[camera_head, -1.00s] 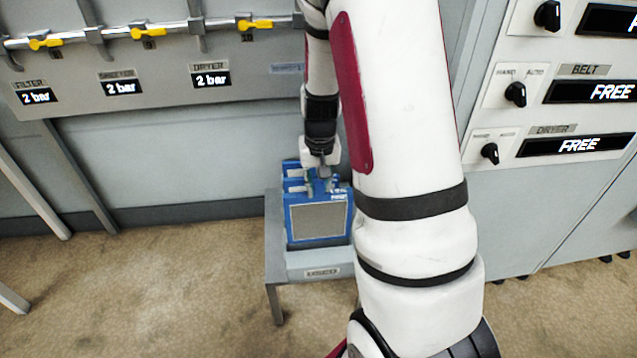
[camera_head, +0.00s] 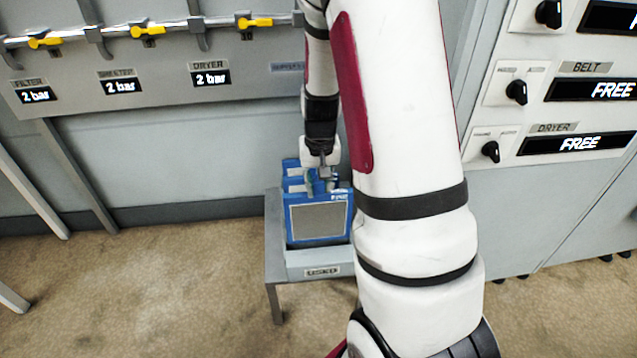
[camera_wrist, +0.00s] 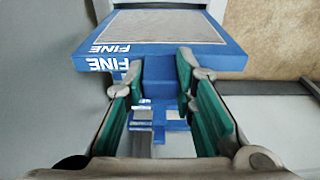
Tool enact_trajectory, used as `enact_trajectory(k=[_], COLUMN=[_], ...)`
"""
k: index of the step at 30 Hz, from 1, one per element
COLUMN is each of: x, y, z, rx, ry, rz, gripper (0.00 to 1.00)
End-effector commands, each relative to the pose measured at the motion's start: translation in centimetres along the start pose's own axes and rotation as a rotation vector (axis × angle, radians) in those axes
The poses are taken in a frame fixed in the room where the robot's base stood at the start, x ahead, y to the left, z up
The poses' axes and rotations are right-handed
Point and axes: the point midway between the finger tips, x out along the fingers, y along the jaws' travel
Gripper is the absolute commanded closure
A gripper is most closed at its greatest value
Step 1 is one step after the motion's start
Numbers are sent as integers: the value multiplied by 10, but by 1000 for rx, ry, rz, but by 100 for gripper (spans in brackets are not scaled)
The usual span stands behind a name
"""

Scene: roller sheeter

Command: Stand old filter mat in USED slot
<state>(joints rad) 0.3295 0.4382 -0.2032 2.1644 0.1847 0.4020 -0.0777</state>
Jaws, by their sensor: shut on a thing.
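A blue-framed filter mat with a grey mesh face (camera_head: 319,219) stands upright at the front of a grey holder (camera_head: 310,268). It also shows in the wrist view (camera_wrist: 165,27), with FINE lettering on its edge. My gripper (camera_head: 322,178) comes down from above at its top edge. In the wrist view, my gripper's green-padded fingers (camera_wrist: 160,95) are shut on the mat's blue tab (camera_wrist: 158,75). More blue frames (camera_head: 291,166) stand close behind the front mat, partly hidden by my gripper. I cannot make out a USED marking.
The holder sits on a small grey table (camera_head: 273,240) by the wall. Its front label is too small to read. My arm hides the right side of it. A control panel with dark knobs (camera_head: 516,92) is on the right. Yellow valves (camera_head: 147,31) line a pipe above left.

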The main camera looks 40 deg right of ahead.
Motion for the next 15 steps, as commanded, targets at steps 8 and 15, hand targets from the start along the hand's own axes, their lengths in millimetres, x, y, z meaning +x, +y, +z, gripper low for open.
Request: enact_trajectory(k=[8,15], x=[8,15], y=[0,0], z=[1,2], rx=[0,0], ry=[0,0], rz=[0,0], gripper=[100,100])
